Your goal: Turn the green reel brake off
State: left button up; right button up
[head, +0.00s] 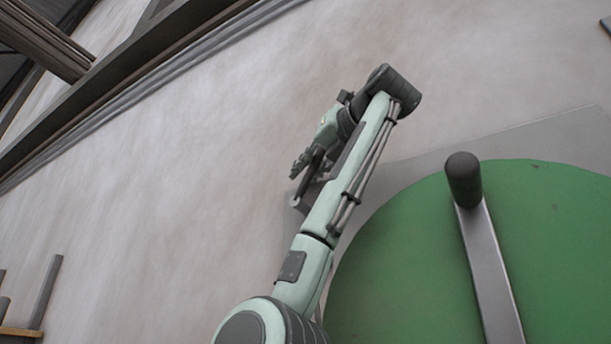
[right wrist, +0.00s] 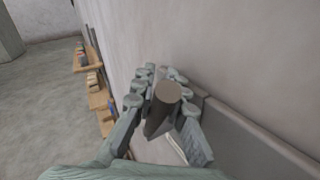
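My right gripper (head: 304,172) is at the end of my raised right arm in the head view, close to the pale wall. Beside it, partly hidden by my arm, is a small grey lever (head: 296,202) with a round end. In the right wrist view my right gripper (right wrist: 162,75) has its fingers close on both sides of a dark round handle (right wrist: 167,93), seemingly shut on it. The contact surfaces are hidden. A large green disc (head: 400,260) fills the lower right of the head view. My left gripper is out of view.
A metal crank arm (head: 487,265) with a dark knob (head: 463,180) stands out in front of the green disc. A grey panel (head: 540,135) lies behind it. Wooden shelves (right wrist: 98,98) line the wall in the right wrist view. Open floor (right wrist: 40,110) is at left.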

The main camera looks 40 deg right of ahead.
grip_shut()
jog(key=shift+w+a+r+n+g, duration=0.15)
jog(key=shift+w+n+g, duration=0.2)
jog(key=shift+g, duration=0.25)
jog(key=shift+w+a+f+n+g, duration=0.15)
jog(key=shift+w+n+g, duration=0.2)
jog(key=shift+g, duration=0.25)
jog(key=shift+w+a+f+n+g, duration=0.15)
jog(key=shift+w+a+n+g, duration=0.15)
jog(key=shift+w+g, duration=0.4)
jog(key=shift+w+a+f+n+g, duration=0.15)
jog(key=shift+w+n+g, duration=0.25)
jog(key=shift+g, duration=0.6)
jog(key=shift+w, duration=0.15)
jog(key=shift+o, duration=1.6)
grip_release()
jog(key=shift+f, duration=0.1)
